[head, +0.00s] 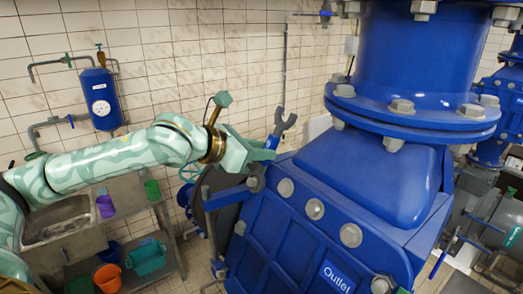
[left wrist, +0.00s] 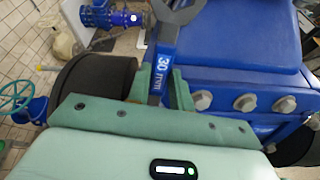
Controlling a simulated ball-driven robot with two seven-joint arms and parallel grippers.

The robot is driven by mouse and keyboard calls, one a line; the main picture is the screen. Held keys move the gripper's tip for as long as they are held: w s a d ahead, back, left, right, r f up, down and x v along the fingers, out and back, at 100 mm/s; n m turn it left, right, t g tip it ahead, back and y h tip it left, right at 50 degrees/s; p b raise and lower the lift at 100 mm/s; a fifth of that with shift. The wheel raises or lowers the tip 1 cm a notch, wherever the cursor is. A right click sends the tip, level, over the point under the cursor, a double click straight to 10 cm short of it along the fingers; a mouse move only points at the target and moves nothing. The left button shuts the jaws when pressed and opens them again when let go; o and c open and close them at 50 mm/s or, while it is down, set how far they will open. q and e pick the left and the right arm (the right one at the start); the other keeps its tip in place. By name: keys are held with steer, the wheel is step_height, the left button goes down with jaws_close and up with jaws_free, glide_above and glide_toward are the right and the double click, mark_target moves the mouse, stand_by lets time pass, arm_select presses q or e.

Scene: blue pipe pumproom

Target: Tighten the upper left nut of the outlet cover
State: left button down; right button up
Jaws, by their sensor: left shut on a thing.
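My left gripper (head: 262,152) is shut on a wrench with a blue handle and a grey open-ended head (head: 283,122). In the left wrist view the wrench handle (left wrist: 162,65), marked 30 mm, stands between the green fingers (left wrist: 157,88). The wrench head points up and away from the nuts, touching none. The blue outlet cover (head: 283,238) carries a row of grey nuts along its upper edge. The leftmost nut of that row (head: 285,187) is below and right of my gripper. Nuts (left wrist: 245,103) also show in the left wrist view. My right gripper is out of view.
The large blue pipe flange (head: 410,112) rises right of the wrench. A dark round part (head: 225,222) and a blue bar (head: 228,196) lie below my gripper. A sink (head: 60,222) and an orange bucket (head: 108,277) stand at left. Open air lies before the tiled wall.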

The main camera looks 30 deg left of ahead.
arm_select(q)
steer(key=shift+s+a+r, duration=0.25)
steer(key=shift+a, duration=0.05)
stand_by(0.4)
steer(key=v, duration=0.3)
steer(key=shift+s+a, duration=0.1)
steer(key=shift+s, duration=0.15)
steer(key=shift+a, duration=0.1)
stand_by(0.3)
steer(key=shift+f, duration=0.1)
